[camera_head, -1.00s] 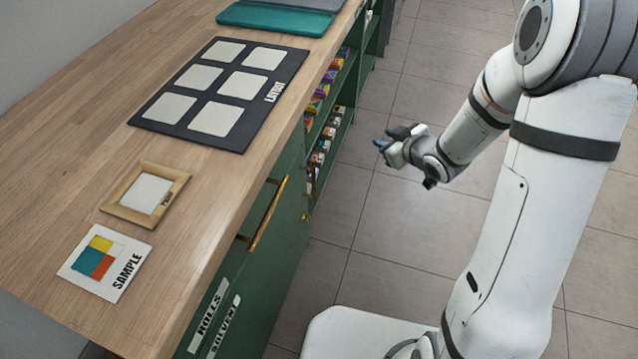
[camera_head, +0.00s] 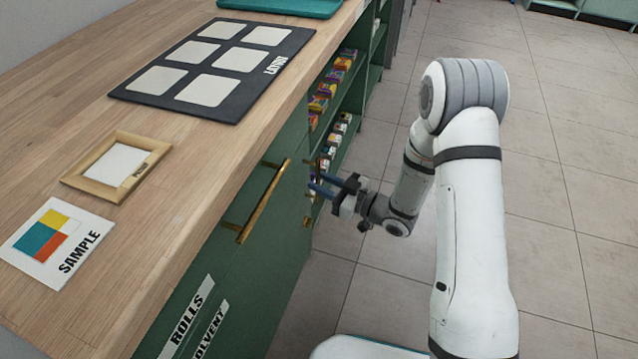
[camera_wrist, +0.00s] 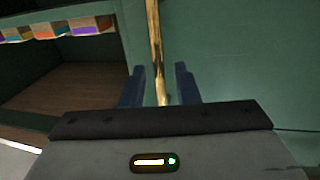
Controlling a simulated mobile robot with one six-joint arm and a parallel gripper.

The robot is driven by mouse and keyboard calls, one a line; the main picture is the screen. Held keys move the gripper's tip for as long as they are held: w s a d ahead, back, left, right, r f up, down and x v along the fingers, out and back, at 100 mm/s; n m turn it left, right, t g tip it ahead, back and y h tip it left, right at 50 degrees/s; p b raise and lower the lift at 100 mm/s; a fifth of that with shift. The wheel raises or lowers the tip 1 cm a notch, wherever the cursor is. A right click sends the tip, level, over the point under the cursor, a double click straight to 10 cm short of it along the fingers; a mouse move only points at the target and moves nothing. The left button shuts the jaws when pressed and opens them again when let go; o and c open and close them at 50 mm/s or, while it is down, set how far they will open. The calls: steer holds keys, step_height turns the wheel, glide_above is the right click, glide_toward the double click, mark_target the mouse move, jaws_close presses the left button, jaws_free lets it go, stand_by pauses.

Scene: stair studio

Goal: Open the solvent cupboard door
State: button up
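The solvent cupboard door (camera_head: 262,305) is the green front below the worktop, with a partly cut-off SOLVENT label (camera_head: 211,330). It looks shut. My gripper (camera_head: 318,185) is open beside the cupboard's far edge, its dark blue fingers pointing left at the green front. In the wrist view my gripper (camera_wrist: 160,85) has a slim upright brass bar (camera_wrist: 155,45) between its fingers, with a gap on each side. Most of this bar is hidden by my gripper in the head view. A brass bit (camera_head: 308,221) shows just below the fingers.
A long brass handle (camera_head: 263,203) sits higher on the green front, near the ROLLS label (camera_head: 187,317). Open shelves with colourful boxes (camera_head: 322,103) lie beyond. The worktop (camera_head: 210,160) holds a layout board, frame and sample card. The tiled floor (camera_head: 535,190) at right is clear.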

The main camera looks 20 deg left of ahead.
steer(key=shift+x, duration=0.85)
steer(key=shift+c, duration=0.5)
jaws_close()
steer(key=shift+d, duration=0.15)
